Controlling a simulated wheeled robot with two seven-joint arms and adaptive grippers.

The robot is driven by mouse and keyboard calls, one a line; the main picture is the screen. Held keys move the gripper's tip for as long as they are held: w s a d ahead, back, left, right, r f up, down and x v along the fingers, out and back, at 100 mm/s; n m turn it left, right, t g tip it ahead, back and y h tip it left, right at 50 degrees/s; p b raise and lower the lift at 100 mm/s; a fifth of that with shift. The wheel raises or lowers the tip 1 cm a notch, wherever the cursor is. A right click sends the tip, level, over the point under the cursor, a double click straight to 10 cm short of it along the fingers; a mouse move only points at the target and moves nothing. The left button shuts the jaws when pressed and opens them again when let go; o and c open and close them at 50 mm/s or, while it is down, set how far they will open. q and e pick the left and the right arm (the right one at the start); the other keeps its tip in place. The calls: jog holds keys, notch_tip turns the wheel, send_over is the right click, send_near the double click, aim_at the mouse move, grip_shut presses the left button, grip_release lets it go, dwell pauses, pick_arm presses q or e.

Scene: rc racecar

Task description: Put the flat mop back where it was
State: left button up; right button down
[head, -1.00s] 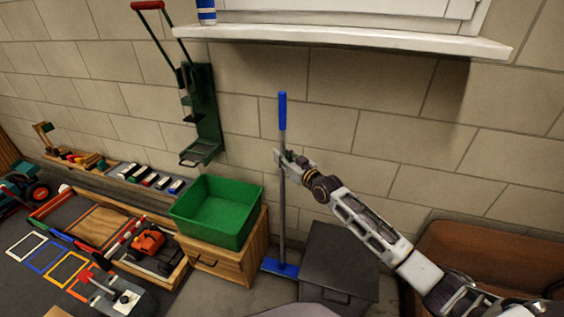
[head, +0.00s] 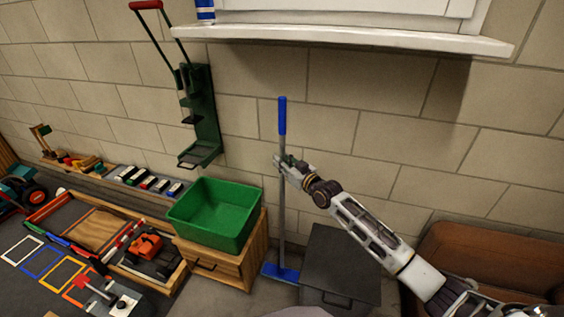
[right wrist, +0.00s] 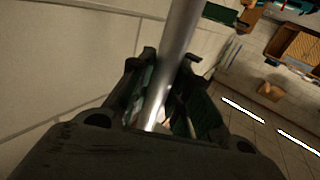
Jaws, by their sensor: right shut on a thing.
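The flat mop (head: 282,205) stands upright close to the wall in the head view. It has a blue grip at the top, a grey metal pole and a flat blue head on the floor, between the wooden drawer box and the dark grey box. My right gripper (head: 281,163) is shut around the pole, below the blue grip. In the right wrist view the metal pole (right wrist: 172,60) runs between the fingers (right wrist: 163,100). My left gripper is out of view.
A green bin (head: 215,212) sits on the wooden drawer box (head: 225,266) left of the mop. A dark grey box (head: 340,265) stands right of it. A window sill (head: 350,38) juts out above. A brown container (head: 480,255) is at the right.

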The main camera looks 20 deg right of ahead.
jog(key=shift+r, duration=0.1)
jog(key=c, duration=1.7)
grip_release()
jog(key=o, duration=0.4)
jog(key=shift+s, duration=0.1)
